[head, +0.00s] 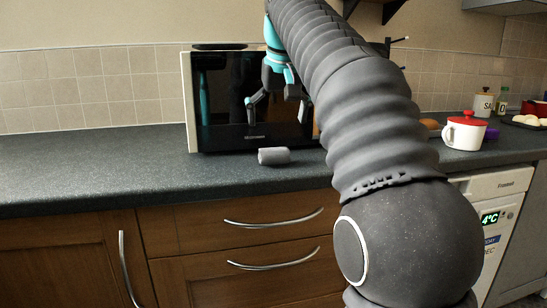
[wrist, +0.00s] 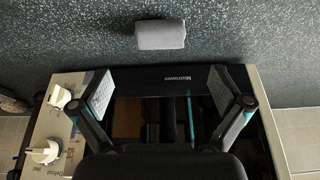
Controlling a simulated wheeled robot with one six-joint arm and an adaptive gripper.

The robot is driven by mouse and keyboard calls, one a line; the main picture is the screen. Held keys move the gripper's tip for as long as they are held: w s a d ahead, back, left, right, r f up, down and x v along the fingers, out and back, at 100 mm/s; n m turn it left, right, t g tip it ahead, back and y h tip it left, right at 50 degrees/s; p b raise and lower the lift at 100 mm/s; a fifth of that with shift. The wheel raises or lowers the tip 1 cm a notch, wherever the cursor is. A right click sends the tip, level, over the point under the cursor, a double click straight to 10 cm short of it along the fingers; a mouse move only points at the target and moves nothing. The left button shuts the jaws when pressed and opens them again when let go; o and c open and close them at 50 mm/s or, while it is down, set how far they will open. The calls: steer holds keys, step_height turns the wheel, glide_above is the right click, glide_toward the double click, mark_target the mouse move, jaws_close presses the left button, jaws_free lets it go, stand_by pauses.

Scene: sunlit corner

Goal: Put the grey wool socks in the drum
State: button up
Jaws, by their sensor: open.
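The grey wool socks (head: 273,156) are a rolled bundle lying on the dark countertop in front of the microwave. They also show in the wrist view (wrist: 160,34), at the top centre, beyond my fingertips. My gripper (head: 277,106) is open and empty, above the socks and in front of the microwave door. In the wrist view my gripper (wrist: 160,92) has its two fingers spread wide, with nothing between them. I do not see a drum in either view.
A microwave (head: 240,132) stands against the tiled wall, close behind my gripper; its knobs (wrist: 58,96) show in the wrist view. The countertop (head: 90,160) is clear on the left. A red-lidded white pot (head: 464,132) and a white appliance (head: 496,187) reading 4°C are at right.

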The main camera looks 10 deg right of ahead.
mark_target(274, 147)
steer(key=x, duration=0.4)
steer(key=shift+b+x, duration=0.75)
steer(key=shift+x, duration=1.8)
steer(key=shift+s+f, duration=0.1)
steer(key=shift+s, duration=0.05)
steer(key=c, duration=1)
steer(key=shift+c, duration=0.2)
